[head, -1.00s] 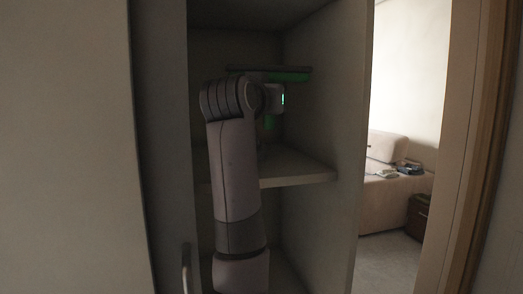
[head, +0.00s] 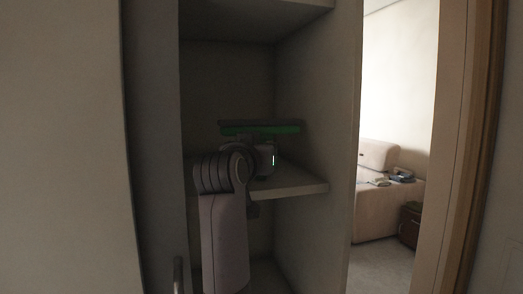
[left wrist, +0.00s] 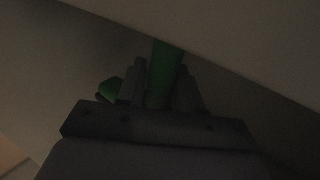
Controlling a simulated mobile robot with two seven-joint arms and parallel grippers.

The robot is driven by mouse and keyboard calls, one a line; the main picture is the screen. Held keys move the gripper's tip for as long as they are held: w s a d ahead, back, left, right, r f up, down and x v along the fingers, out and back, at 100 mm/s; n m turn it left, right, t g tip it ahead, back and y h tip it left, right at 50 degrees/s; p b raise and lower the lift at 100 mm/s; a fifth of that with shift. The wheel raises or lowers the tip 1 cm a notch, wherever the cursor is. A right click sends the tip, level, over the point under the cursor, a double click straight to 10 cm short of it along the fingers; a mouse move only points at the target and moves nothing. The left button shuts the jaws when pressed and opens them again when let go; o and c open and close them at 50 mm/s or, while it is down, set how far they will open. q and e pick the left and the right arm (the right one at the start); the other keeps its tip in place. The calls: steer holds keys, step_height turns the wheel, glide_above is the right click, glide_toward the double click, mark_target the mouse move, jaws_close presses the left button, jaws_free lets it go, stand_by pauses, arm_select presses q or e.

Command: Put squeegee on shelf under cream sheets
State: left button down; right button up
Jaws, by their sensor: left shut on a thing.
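The squeegee (head: 260,129) has a long dark and green head, which lies level inside the open cabinet, just above the middle shelf (head: 297,187). My left gripper is shut on its green handle (left wrist: 164,68), which shows between the two fingers (left wrist: 160,88) in the left wrist view. In the head view my left wrist hides the fingers and most of the handle. I cannot tell whether the squeegee touches the shelf. No cream sheets are visible. My right gripper is not in view.
An upper shelf (head: 255,22) closes the compartment above. The cabinet's right side wall (head: 318,110) and the left panel bound it closely. The visible part of the shelf looks bare. A beige sofa (head: 378,190) and a dark cabinet (head: 410,224) stand in the room beyond the doorway.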

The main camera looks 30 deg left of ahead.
arm_select(q)
steer(key=shift+f, duration=0.1)
steer(key=c, duration=0.8)
jaws_free()
steer(key=shift+o, duration=0.2)
steer(key=b+v, duration=0.2)
steer(key=v, duration=1)
steer(key=shift+r, duration=0.2)
steer(key=o, duration=0.8)
steer(key=shift+c, duration=0.2)
